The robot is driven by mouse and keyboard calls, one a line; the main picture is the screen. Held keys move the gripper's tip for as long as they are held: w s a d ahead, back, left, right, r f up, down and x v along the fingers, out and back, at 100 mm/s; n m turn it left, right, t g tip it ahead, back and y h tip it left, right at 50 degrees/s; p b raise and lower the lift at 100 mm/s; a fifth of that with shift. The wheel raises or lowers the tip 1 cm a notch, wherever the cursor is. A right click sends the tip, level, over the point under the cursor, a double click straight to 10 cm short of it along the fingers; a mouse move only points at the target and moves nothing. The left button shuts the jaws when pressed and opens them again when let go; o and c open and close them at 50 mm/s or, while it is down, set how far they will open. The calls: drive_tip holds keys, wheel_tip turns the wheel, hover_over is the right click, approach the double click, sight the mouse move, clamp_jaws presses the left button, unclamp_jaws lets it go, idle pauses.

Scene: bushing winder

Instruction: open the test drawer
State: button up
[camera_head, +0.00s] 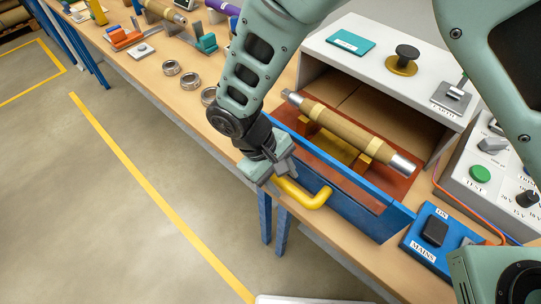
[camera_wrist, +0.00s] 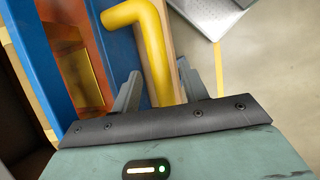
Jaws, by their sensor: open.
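The test drawer (camera_head: 358,214) has a blue front and a yellow handle (camera_head: 312,198). It stands pulled out from the grey cabinet (camera_head: 425,70), and its orange inside shows from above. A brown bushing with metal ends (camera_head: 345,128) rests on yellow supports in the drawer. My gripper (camera_head: 276,172) is at the left end of the handle. In the wrist view the yellow handle (camera_wrist: 153,45) lies between the two fingers of my open gripper (camera_wrist: 158,85), and the blue drawer front (camera_wrist: 88,40) is to the left. I cannot tell whether a finger touches the handle.
A blue switch box (camera_head: 430,240) and a control panel with a green button (camera_head: 480,174) stand right of the drawer. Several metal rings (camera_head: 190,81) lie on the wooden bench (camera_head: 150,72) to the left. The floor (camera_head: 120,220) in front is clear.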

drive_tip(key=b+v, duration=0.4)
drive_tip(key=v, duration=1.2)
drive_tip(key=shift+a+r, duration=0.2)
drive_tip(key=shift+r, duration=0.1)
drive_tip(key=shift+w+d, duration=0.1)
drive_tip(key=s+d+y, duration=0.1)
drive_tip(key=s+d, duration=0.2)
drive_tip(key=d, duration=0.4)
drive_tip(key=s+d+m+y, duration=0.1)
drive_tip(key=s+d+y, duration=0.1)
drive_tip(key=s+d, duration=0.2)
drive_tip(key=s+d+m+t+y, duration=0.1)
drive_tip(key=s+d, duration=0.3)
drive_tip(key=d, duration=0.6)
drive_tip(key=shift+r+y, duration=0.3)
drive_tip(key=shift+y, duration=0.4)
